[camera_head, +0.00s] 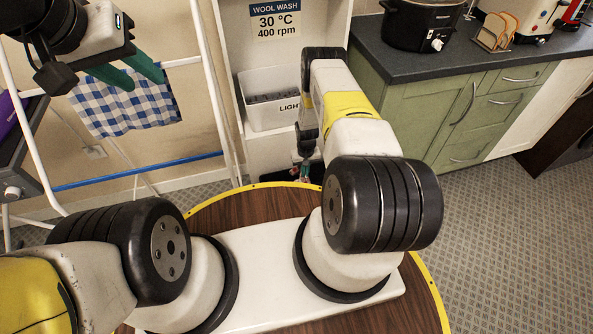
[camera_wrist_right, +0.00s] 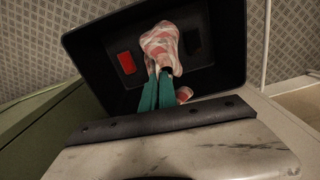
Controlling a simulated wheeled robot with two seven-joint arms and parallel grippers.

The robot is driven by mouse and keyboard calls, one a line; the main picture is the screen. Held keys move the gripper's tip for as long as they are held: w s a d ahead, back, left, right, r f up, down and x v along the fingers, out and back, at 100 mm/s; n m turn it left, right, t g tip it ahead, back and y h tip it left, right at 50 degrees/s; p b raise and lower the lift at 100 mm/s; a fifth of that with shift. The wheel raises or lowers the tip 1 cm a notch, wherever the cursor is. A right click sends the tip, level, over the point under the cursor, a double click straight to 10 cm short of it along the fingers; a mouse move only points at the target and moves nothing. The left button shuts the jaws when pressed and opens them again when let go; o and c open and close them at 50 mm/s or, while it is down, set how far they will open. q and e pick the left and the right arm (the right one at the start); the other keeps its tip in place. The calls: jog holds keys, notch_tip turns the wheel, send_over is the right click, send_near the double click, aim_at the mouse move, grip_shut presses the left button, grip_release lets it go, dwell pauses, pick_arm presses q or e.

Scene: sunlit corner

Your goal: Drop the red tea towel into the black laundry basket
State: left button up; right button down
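The red-and-white tea towel (camera_wrist_right: 161,47) hangs bunched at the teal fingers of my right gripper (camera_wrist_right: 156,86). The fingers are close together and appear shut on it. The towel is over the open black laundry basket (camera_wrist_right: 232,60), seen from above in the right wrist view; whether it touches the basket floor I cannot tell. In the head view my right gripper (camera_head: 303,169) is low beside the shelf, small and partly hidden by its arm; the basket is not clearly visible there. My left gripper (camera_head: 146,80) is at upper left, its green fingers apart, in front of a blue checked cloth.
The blue-and-white checked cloth (camera_head: 120,110) hangs on a white drying rack (camera_head: 215,90). A white bin (camera_head: 270,110) marked LIGHT stands on the shelf. A green cabinet (camera_head: 425,120) with a dark worktop is at right. A red patch (camera_wrist_right: 126,63) shows inside the basket.

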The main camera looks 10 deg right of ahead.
notch_tip(320, 180, down, 9)
jog(key=shift+r, duration=0.2)
jog(key=c, duration=1.6)
grip_release()
jog(key=shift+o, duration=0.5)
jog(key=o, duration=0.5)
notch_tip(320, 180, up, 12)
